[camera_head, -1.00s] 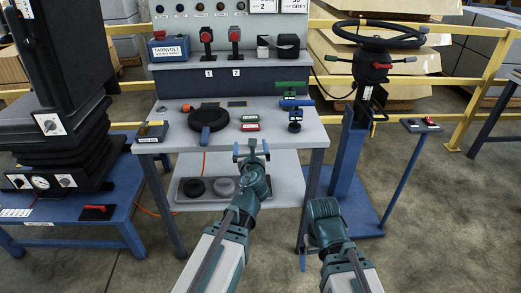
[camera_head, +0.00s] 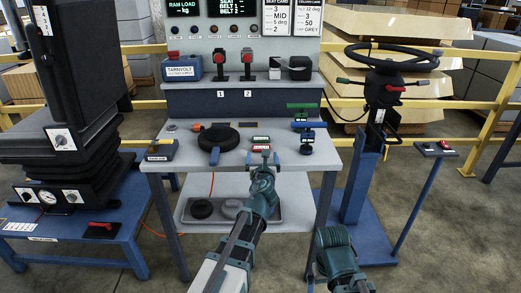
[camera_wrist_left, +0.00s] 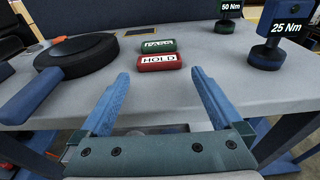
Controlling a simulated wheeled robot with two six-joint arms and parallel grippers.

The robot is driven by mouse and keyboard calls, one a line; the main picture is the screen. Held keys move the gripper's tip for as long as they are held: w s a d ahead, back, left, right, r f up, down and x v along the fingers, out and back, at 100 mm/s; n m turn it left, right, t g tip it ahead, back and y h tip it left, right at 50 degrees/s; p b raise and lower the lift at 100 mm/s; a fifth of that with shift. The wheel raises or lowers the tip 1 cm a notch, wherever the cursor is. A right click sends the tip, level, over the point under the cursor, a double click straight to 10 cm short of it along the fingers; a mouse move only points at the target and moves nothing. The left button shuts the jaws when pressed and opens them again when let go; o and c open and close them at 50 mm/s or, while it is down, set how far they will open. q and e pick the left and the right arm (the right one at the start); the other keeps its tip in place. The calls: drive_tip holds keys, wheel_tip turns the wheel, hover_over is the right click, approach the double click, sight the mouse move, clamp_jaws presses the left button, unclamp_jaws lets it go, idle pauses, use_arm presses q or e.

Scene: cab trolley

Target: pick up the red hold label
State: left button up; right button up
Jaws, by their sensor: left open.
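The red hold label (camera_wrist_left: 159,62) lies flat on the grey bench top, its white HOLD panel facing up. It also shows in the head view (camera_head: 261,148), close beyond my left fingertips. A green PASS label (camera_wrist_left: 158,46) lies just behind it. My left gripper (camera_wrist_left: 160,80) is open and empty. Its two blue fingers point at the red label from the front, one to each side, and the label is a little beyond the tips. In the head view this gripper (camera_head: 263,160) is at the bench's front edge. My right gripper cannot be made out in these views.
A black round tool with a blue handle (camera_wrist_left: 30,98) lies left of the labels. Torque tools marked 50 Nm (camera_wrist_left: 224,25) and 25 Nm (camera_wrist_left: 266,55) stand to the right. The bench top (camera_wrist_left: 215,62) between is clear. A steering wheel stand (camera_head: 365,180) is at the right.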

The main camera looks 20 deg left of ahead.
sight(261, 146)
use_arm(q)
drive_tip(key=shift+r+x, duration=0.15)
drive_tip(key=shift+x, duration=1.15)
drive_tip(key=shift+r+x, duration=0.1)
drive_tip(key=shift+x, duration=1.25)
use_arm(e)
drive_tip(key=shift+w+f, duration=0.1)
drive_tip(key=shift+w, duration=0.4)
use_arm(q)
drive_tip(key=c, duration=1.1)
drive_tip(key=shift+o, duration=0.2)
drive_tip(key=shift+r, duration=0.1)
